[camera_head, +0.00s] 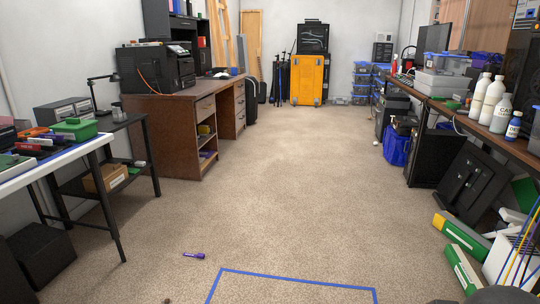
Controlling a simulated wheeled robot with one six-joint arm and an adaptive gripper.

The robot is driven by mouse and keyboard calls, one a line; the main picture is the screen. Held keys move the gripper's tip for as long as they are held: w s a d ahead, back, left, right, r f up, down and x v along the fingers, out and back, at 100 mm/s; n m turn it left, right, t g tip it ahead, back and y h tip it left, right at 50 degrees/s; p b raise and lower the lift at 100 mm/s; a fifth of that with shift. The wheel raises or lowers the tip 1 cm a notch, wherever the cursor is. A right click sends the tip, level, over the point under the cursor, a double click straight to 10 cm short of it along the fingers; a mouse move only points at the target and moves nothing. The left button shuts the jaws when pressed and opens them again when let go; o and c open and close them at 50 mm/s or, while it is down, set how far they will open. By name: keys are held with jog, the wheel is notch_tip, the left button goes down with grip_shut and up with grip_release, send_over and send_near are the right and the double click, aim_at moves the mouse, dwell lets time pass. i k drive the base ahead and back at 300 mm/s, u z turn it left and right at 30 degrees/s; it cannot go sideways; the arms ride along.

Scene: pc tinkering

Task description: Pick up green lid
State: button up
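No green thing is plainly a lid from here. A green box-like item (75,129) with a raised top sits on the white-topped table at the left; whether it has a separate lid cannot be told. A small flat green item (452,105) lies on the long workbench at the right, near the white bottles, too small to identify. My gripper is not in view.
The white-topped table (52,160) at left holds several tools. A wooden desk (165,125) stands behind it. The workbench (455,117) lines the right side, with green-and-yellow boxes (455,232) on the floor. A purple marker (194,255) lies on otherwise open carpet beside blue tape (295,279).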

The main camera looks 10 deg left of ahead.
aim_at(70, 123)
jog(key=u, duration=0.45)
jog(key=i, duration=1.75)
jog(key=u, duration=1.85)
jog(key=i, duration=1.5)
jog(key=u, duration=0.7)
